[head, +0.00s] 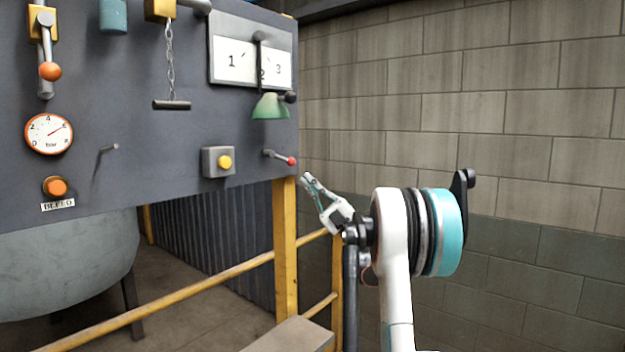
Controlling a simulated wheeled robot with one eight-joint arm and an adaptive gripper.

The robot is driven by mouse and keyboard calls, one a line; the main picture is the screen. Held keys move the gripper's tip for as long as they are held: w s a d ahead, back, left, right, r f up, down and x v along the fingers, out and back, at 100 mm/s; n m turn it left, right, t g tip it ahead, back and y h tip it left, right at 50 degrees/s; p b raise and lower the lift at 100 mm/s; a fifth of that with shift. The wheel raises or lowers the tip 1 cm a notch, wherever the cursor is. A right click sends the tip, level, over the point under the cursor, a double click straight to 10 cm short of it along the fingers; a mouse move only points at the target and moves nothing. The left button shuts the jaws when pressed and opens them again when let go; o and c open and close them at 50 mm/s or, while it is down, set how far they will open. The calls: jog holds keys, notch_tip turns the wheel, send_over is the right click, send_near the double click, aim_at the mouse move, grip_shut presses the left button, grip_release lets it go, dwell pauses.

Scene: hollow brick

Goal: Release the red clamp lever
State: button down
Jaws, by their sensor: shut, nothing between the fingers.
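The red clamp lever (281,158) sits low at the right end of the dark grey panel (140,130). It is a short metal arm that slopes slightly down to the right and ends in a red knob (292,161). My gripper (306,178) is just right of and below the red knob, beside the panel's right edge. Its fingers are shut with nothing between them and point up and left. A small gap shows between the fingertips and the knob in the picture; I cannot tell the depth between them.
A yellow post (285,245) and yellow handrail (190,292) stand below. A block wall (450,110) rises at the right. An orange-knobbed lever (48,62) is at upper left.

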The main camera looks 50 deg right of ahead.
jog(key=v, duration=0.8)
jog(key=shift+a+f, duration=0.15)
jog(key=shift+f, duration=0.45)
jog(key=shift+w, duration=0.1)
